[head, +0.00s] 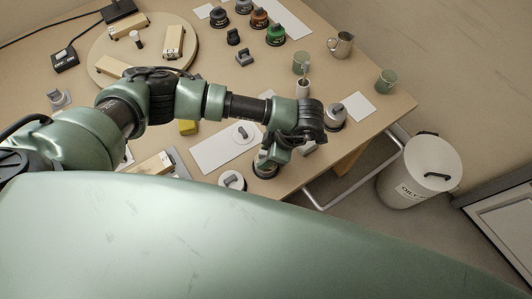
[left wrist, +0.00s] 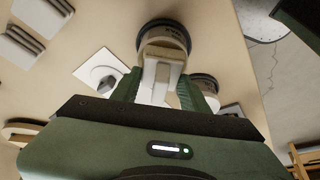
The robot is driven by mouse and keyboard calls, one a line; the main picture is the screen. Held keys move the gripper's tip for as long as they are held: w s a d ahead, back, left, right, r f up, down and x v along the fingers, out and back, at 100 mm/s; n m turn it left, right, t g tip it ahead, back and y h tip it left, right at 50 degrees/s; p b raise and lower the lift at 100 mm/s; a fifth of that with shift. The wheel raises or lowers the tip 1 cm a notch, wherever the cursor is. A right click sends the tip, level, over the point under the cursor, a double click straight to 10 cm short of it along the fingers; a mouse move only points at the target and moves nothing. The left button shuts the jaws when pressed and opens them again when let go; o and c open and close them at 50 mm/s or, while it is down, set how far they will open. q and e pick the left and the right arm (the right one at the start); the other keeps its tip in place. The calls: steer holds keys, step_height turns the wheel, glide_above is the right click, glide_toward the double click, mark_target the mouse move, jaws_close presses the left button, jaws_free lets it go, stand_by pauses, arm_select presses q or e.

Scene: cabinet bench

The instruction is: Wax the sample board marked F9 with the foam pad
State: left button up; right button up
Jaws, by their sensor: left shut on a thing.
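My left gripper (head: 268,158) points down near the front right of the bench. In the left wrist view its fingers (left wrist: 162,92) are shut on a pale grey grip block (left wrist: 160,72), which may be the foam pad's. The block stands in front of or over a round labelled tin with a dark top (left wrist: 163,36); I cannot tell whether they touch. The tin also shows below the gripper in the head view (head: 265,171). Wooden boards (head: 130,25) (head: 172,40) lie on a round turntable. Another board (head: 150,164) lies near the front edge. I cannot read F9 on any. My right gripper is not in view.
Another lidded tin (head: 232,181) stands near the front edge and one (head: 335,117) to the right. A white bin (head: 418,172) stands on the floor.

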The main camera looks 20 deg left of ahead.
arm_select(q)
steer(key=shift+s, duration=0.1)
steer(key=shift+r+p, duration=2.2)
steer(key=shift+r, duration=1.35)
